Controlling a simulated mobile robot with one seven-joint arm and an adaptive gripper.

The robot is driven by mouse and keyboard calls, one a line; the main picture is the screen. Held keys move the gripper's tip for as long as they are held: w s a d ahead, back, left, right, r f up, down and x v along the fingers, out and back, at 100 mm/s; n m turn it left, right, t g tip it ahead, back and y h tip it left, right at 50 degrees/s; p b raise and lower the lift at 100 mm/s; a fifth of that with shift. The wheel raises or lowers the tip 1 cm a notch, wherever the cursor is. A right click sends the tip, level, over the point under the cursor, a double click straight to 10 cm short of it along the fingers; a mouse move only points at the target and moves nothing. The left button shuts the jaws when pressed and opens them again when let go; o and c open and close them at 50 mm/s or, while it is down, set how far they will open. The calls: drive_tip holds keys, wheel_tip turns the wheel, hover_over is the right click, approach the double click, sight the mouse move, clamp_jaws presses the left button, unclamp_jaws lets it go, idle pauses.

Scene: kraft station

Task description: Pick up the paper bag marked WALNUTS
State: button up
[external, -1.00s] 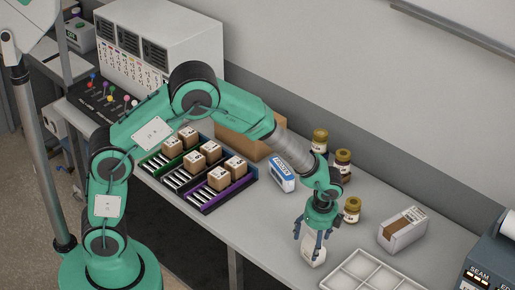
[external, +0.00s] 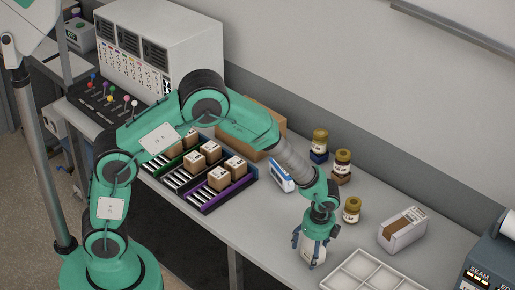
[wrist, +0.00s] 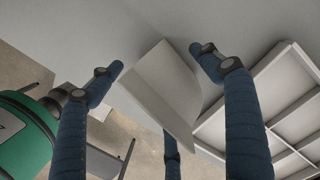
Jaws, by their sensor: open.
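A pale, upright paper bag (external: 312,250) stands near the front edge of the table, left of the tray. No lettering on it is readable, so I cannot tell if it is marked WALNUTS. My gripper (external: 309,246) points down over this bag, its blue fingers around it. In the wrist view the bag (wrist: 163,92) is between the open fingers of my gripper (wrist: 158,62), with visible space at the left and right fingertips. A third finger shows below it; contact there cannot be told. The bag's lower part is partly hidden in the external view.
A white compartment tray (external: 332,282) is just right of the bag; it also shows in the wrist view (wrist: 262,82). A white-and-brown package (external: 402,231) and gold-lidded jars (external: 351,210) stand behind. Racks with brown boxes (external: 219,178) and a blue-white pack (external: 281,176) are left.

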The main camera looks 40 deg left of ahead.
sight(312, 242)
idle(0.3)
drive_tip(key=c, duration=1.5)
drive_tip(key=shift+r, duration=0.75)
wheel_tip(312, 242, up, 2)
drive_tip(key=shift+r+p, duration=0.15)
drive_tip(key=shift+p, duration=0.2)
drive_tip(key=s+a, duration=0.2)
drive_tip(key=s, duration=0.2)
drive_tip(key=s+a, duration=0.3)
drive_tip(key=s, duration=0.2)
drive_tip(key=s+a+r+p, duration=0.1)
drive_tip(key=s+a, duration=0.1)
drive_tip(key=s, duration=0.3)
drive_tip(key=shift+a+r, duration=0.1)
drive_tip(key=shift+a, duration=0.3)
